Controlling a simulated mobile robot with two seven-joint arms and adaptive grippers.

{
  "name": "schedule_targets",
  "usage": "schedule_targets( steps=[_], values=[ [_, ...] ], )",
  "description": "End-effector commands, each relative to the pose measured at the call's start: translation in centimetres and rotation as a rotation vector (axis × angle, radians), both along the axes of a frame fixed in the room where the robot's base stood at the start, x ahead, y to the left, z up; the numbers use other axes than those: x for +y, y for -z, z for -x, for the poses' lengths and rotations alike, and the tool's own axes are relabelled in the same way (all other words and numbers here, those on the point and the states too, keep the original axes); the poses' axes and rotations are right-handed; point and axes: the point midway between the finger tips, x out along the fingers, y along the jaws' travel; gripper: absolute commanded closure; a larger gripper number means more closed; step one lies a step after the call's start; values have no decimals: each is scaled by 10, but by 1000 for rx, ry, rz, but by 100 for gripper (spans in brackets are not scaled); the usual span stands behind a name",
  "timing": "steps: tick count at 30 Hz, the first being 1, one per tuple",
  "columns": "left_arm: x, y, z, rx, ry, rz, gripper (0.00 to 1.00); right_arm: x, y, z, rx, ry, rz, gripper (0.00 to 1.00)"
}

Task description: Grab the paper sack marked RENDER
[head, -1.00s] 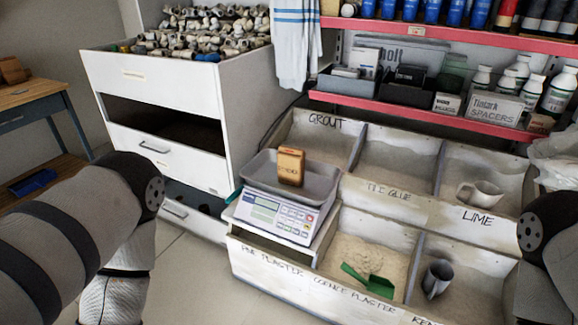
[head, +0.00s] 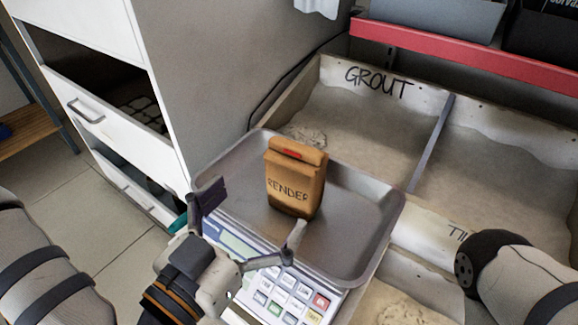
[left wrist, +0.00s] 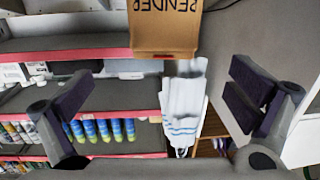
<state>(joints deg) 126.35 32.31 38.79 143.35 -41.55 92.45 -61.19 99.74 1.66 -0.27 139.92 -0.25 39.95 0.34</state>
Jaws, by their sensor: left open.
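The brown paper sack marked RENDER (head: 295,180) stands upright in the grey metal pan (head: 362,262) of a weighing scale, with a red patch near its folded top. My left gripper (head: 247,218) is open and empty in front of the sack, over the near left side of the pan and the scale's keypad. In the left wrist view the sack (left wrist: 165,28) shows at the top, beyond and between the spread fingers (left wrist: 160,95). The sack is not between the fingertips. My right gripper is out of frame; only part of my right arm shows at the right.
The scale's keypad (head: 290,291) lies under my left gripper. A bin marked GROUT (head: 350,130) is behind the pan. A white drawer cabinet (head: 120,125) with open drawers stands at left. A red-edged shelf (head: 460,55) runs along the back right.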

Motion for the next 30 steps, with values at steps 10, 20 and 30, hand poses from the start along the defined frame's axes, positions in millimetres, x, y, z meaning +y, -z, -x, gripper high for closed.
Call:
schedule_targets(
  steps=[10,20,30],
  values=[
    [-25,-6,-56,-36,-15,1,0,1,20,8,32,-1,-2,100],
    [-51,-8,-103,-30,-13,0,0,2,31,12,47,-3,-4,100],
    [-55,-10,-110,-30,-12,0,11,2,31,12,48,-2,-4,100]
  ],
)
